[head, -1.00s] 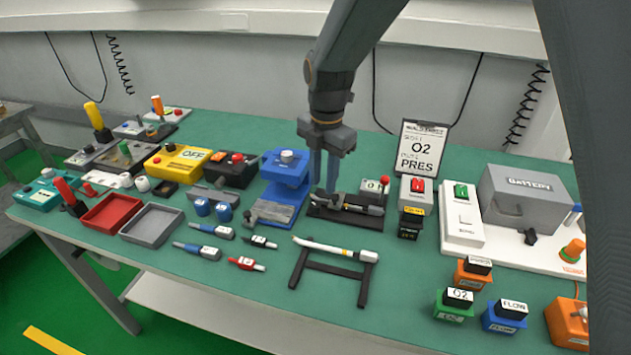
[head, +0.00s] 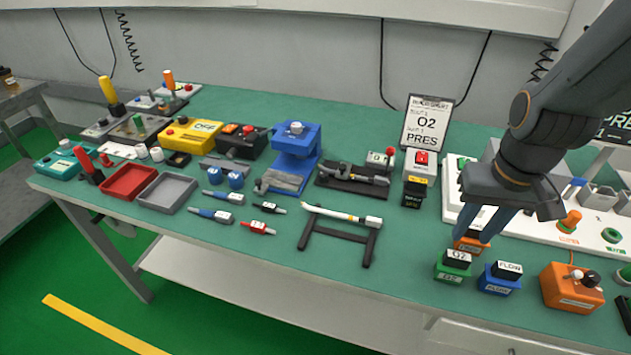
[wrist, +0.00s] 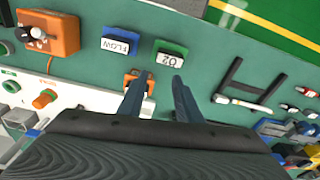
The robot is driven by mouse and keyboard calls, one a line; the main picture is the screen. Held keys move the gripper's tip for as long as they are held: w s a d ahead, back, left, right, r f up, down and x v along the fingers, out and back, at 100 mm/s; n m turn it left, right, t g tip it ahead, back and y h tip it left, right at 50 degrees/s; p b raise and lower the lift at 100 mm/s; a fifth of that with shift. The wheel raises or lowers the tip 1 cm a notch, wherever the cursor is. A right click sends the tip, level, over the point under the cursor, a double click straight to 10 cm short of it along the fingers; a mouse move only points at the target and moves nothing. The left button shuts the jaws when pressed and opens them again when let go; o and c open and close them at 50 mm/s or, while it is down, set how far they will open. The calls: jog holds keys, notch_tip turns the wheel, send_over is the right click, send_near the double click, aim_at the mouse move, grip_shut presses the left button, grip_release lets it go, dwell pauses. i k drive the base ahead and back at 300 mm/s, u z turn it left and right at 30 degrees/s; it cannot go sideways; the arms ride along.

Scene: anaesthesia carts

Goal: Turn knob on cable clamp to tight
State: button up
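My gripper (head: 482,228) hangs above the right part of the bench, over the small labelled blocks. In the wrist view my gripper (wrist: 161,78) has its two fingers apart with nothing between them. No part is readably marked as the cable clamp. An orange box (head: 568,291) with a dark knob and an orange cable sits at the front right; it also shows in the wrist view (wrist: 62,30). An orange knob (head: 570,221) stands on the white board behind it. Neither touches my gripper. I cannot tell which is the clamp, nor read a tight mark.
A green block (head: 452,266), a blue block (head: 498,280) and an orange block lie below my gripper. The white board (head: 540,238) carries several parts behind them. A black stand (head: 340,238) holds a white tube. Green bench is clear in front of the stand.

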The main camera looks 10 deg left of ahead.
aim_at(323, 176)
jog(key=k, duration=1.15)
jog(key=u, duration=0.6)
jog(key=i, duration=0.55)
jog(key=u, duration=0.8)
jog(key=i, duration=0.65)
jog(key=u, duration=0.1)
